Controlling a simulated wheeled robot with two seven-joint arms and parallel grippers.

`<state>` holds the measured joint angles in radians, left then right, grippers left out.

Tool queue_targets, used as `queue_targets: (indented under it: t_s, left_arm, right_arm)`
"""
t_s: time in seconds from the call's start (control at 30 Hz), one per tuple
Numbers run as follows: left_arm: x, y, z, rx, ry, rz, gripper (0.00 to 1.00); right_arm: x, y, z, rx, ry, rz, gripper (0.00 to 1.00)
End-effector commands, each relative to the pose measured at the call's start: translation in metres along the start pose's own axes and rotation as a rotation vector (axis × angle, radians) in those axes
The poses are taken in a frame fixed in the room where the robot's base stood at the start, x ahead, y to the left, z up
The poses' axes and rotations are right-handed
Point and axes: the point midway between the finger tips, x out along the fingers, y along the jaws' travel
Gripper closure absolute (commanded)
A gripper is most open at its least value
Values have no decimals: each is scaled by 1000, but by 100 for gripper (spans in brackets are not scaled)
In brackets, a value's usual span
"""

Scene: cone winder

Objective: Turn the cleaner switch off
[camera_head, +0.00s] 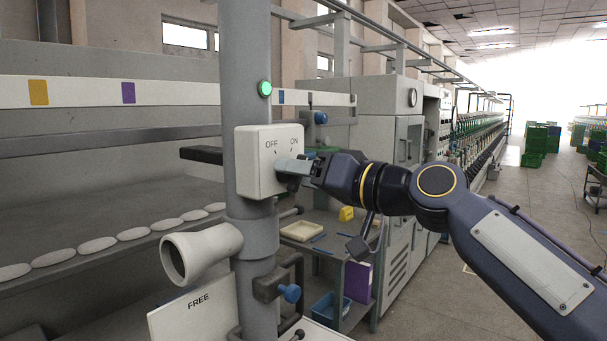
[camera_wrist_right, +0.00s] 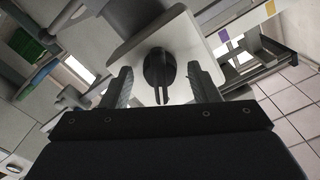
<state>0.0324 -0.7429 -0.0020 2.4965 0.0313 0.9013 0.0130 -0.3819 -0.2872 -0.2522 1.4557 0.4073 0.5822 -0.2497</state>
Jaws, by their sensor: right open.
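The cleaner switch is a pale box (camera_head: 252,180) on a grey post, marked OFF on the left and ON on the right. Its dark round knob (camera_wrist_right: 158,68) with a narrow grip shows in the right wrist view, on the pale face plate (camera_wrist_right: 190,38). My right gripper (camera_head: 287,167) is at the front of the box, below the labels, and hides the knob in the head view. In the wrist view its open fingers stand on either side of the knob, with gaps visible. My left gripper is out of view.
A green lamp (camera_head: 265,88) glows on the post above the box. A white funnel-shaped tube (camera_head: 200,252) and a FREE sign (camera_head: 195,309) are below. A shelf with a cream tray (camera_head: 302,231) stands behind my right arm.

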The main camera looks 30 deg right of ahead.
Motion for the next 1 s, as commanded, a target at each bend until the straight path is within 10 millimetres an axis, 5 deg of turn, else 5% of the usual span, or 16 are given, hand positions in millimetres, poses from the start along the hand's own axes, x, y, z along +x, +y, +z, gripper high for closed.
queue_targets:
  t_s: [0.07,0.4,1.0]
  left_arm:
    - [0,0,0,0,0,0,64]
    - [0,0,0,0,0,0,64]
    - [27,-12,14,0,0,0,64]
  right_arm:
    - [0,0,0,0,0,0,45]
    - [0,0,0,0,0,0,89]
    - [0,3,4,-228,0,0,89]
